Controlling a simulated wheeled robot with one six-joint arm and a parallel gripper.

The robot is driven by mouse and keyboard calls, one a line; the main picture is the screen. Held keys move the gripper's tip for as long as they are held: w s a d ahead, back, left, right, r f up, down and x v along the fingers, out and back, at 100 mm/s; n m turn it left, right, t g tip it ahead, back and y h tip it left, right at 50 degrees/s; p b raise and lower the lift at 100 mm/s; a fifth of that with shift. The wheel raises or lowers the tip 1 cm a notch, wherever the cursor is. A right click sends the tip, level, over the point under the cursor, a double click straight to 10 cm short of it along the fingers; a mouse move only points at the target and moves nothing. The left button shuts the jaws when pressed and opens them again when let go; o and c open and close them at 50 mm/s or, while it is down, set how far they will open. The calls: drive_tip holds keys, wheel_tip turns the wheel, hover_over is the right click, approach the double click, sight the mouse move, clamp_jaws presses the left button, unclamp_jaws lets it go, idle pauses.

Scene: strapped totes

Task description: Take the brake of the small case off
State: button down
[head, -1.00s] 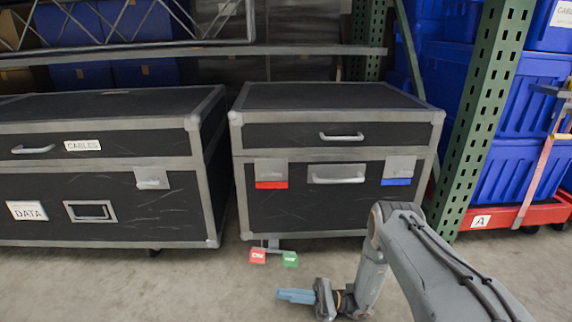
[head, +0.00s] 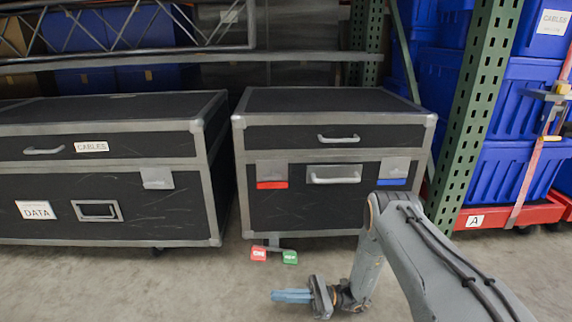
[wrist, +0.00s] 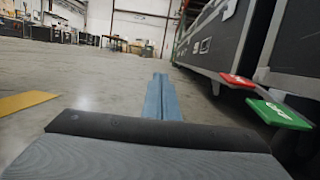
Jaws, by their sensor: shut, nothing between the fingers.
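The small case (head: 335,215) is a black case with grey edges, standing on the floor in the middle of the head view. Under its front edge are a red pedal (head: 259,254) and a green pedal (head: 290,257), side by side on a grey bracket. In the wrist view the red pedal (wrist: 237,80) and green pedal (wrist: 279,113) stick out at the right; their lettering is too small to read surely. My gripper (head: 278,296) is shut and empty, low over the floor in front of the pedals, apart from them, with blue fingers pointing left. The fingers show in the wrist view (wrist: 160,95).
A larger black case (head: 110,220) marked DATA and CABLES stands close on the left. A green rack post (head: 485,110) and blue totes (head: 515,180) on a red base stand at the right. The floor in front is clear. A yellow floor strip (wrist: 24,103) shows in the wrist view.

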drive_tip(key=s+a+r+n+g+h+p, duration=0.1)
drive_tip(key=s+a+r+n+g+h, duration=0.2)
drive_tip(key=r, duration=0.4)
drive_tip(key=s+a+r+n+g+h+p, duration=0.1)
drive_tip(key=a+r+n+g+h, duration=0.2)
drive_tip(key=r, duration=0.5)
drive_tip(key=s+a+r+n+t+h+p, duration=0.1)
drive_tip(key=s+r+n+h+p, duration=0.1)
drive_tip(key=s+r+n+h, duration=0.55)
drive_tip(key=s+a+r+n+t+h+p, duration=0.1)
drive_tip(key=s+r+n+h+p, duration=0.15)
drive_tip(key=s+r, duration=0.9)
drive_tip(key=s+d+r+n+t+h+p, duration=0.25)
drive_tip(key=s+d+r+n+t, duration=0.55)
drive_tip(key=r, duration=0.4)
drive_tip(key=d+r+m+p, duration=0.2)
drive_tip(key=d+r+p, duration=0.5)
drive_tip(key=p, duration=0.5)
drive_tip(key=d+r+m+h+p, duration=0.1)
drive_tip(key=d+r+m+p, duration=0.2)
drive_tip(key=r+p, duration=0.9)
drive_tip(key=d+r+m+g+p, duration=0.1)
drive_tip(key=d+r+m+p, duration=0.2)
drive_tip(key=d+r+p, duration=0.6)
drive_tip(key=d+p, duration=0.1)
drive_tip(key=p, duration=0.4)
drive_tip(key=shift+s+d+r+h, duration=0.25)
drive_tip(key=shift+s+d+h, duration=0.05)
drive_tip(key=shift+s+h, duration=0.1)
